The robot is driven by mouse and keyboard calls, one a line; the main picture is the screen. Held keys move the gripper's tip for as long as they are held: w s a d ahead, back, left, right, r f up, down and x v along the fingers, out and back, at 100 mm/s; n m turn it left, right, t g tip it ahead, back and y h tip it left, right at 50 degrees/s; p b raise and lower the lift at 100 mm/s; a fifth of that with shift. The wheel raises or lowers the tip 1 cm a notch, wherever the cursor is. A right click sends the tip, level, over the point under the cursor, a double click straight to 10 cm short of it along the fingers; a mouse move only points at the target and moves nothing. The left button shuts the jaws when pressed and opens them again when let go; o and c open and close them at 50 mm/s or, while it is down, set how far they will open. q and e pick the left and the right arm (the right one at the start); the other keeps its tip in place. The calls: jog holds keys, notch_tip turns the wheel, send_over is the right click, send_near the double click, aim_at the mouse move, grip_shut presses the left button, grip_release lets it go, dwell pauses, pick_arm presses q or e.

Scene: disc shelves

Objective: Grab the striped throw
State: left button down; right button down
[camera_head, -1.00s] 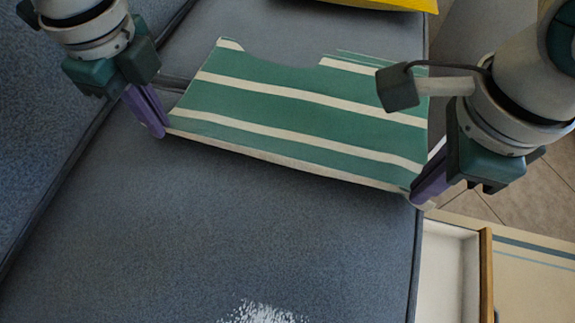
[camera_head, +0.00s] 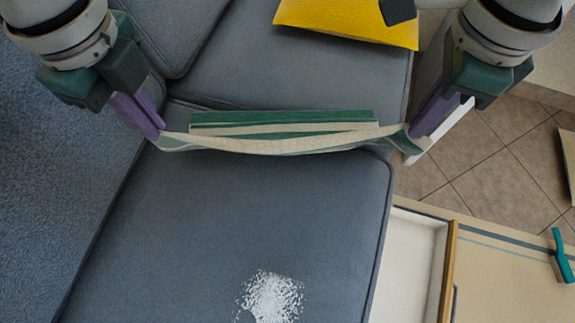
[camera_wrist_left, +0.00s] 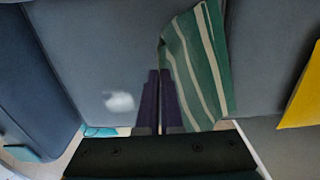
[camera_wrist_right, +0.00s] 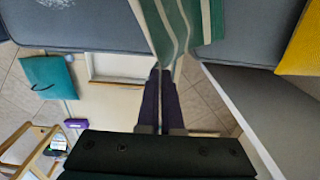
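The green and cream striped throw (camera_head: 285,130) hangs stretched between my two grippers above the grey sofa, its near edge sagging a little in the middle. My left gripper (camera_head: 160,130) is shut on its left corner. My right gripper (camera_head: 408,134) is shut on its right corner. In the left wrist view the throw (camera_wrist_left: 200,65) runs from between the closed purple fingers (camera_wrist_left: 158,75) to the upper right. In the right wrist view the throw (camera_wrist_right: 178,25) reaches up from the closed fingers (camera_wrist_right: 159,75). Much of the cloth is hidden behind its near edge in the head view.
The grey sofa seat (camera_head: 230,220) lies below, with a white speckled patch (camera_head: 270,297) on it. A yellow cushion or cloth (camera_head: 345,22) is at the back. A white open drawer or tray (camera_head: 408,265) and tiled floor (camera_head: 500,165) lie to the right.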

notch_tip(320, 180, up, 15)
jog(key=p, duration=1.3)
jog(key=shift+d+f, duration=0.15)
jog(key=shift+f, duration=0.05)
jog(key=shift+d, duration=0.1)
